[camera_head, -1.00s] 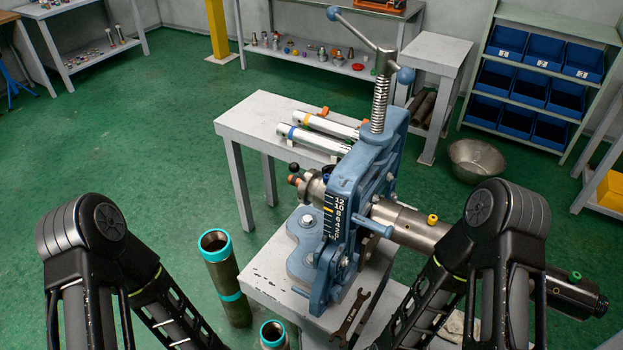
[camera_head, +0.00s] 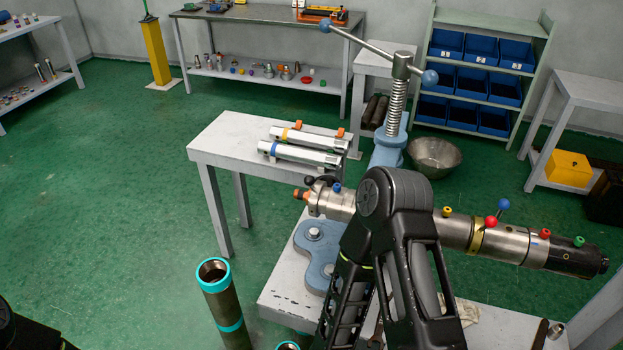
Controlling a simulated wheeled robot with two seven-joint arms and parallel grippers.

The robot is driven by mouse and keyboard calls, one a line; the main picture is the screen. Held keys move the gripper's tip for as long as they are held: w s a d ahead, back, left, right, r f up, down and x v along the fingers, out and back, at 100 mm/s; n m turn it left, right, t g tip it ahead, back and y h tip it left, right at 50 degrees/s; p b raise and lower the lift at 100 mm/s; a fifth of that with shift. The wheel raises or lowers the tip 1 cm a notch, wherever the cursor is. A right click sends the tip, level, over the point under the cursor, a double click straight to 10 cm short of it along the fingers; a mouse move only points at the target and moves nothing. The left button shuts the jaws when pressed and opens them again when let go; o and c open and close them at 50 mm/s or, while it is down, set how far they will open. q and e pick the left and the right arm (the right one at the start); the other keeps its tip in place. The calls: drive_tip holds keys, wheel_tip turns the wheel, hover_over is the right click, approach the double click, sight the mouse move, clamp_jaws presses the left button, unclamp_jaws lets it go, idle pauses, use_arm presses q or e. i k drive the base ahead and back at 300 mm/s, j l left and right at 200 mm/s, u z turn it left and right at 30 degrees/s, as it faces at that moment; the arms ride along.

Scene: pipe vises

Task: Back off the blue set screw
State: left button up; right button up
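A long metal tool (camera_head: 505,243) lies across the blue pipe vise (camera_head: 388,153), whose middle is hidden behind my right arm. A small blue knob (camera_head: 336,187), which looks like the blue set screw, sits on top of the tool's left end. Several other coloured knobs stand along the tool, including a yellow one (camera_head: 446,211), an orange-red one (camera_head: 545,233) and a green one (camera_head: 579,240). A blue ball (camera_head: 503,204) and a red ball (camera_head: 491,221) also stand up from it. My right arm crosses in front of the vise; its gripper is out of view. My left gripper is also out of view.
A side table (camera_head: 222,146) behind the vise holds two silver cylinders. A teal-rimmed pipe (camera_head: 222,300) stands left of the vise bench (camera_head: 285,287). A metal bowl (camera_head: 435,155) and blue bins (camera_head: 460,79) are behind. The green floor at left is clear.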

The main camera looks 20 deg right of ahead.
sight(337, 187)
drive_tip(key=i+j+z, duration=0.1)
drive_tip(key=i+j, duration=0.7)
drive_tip(key=i, duration=0.15)
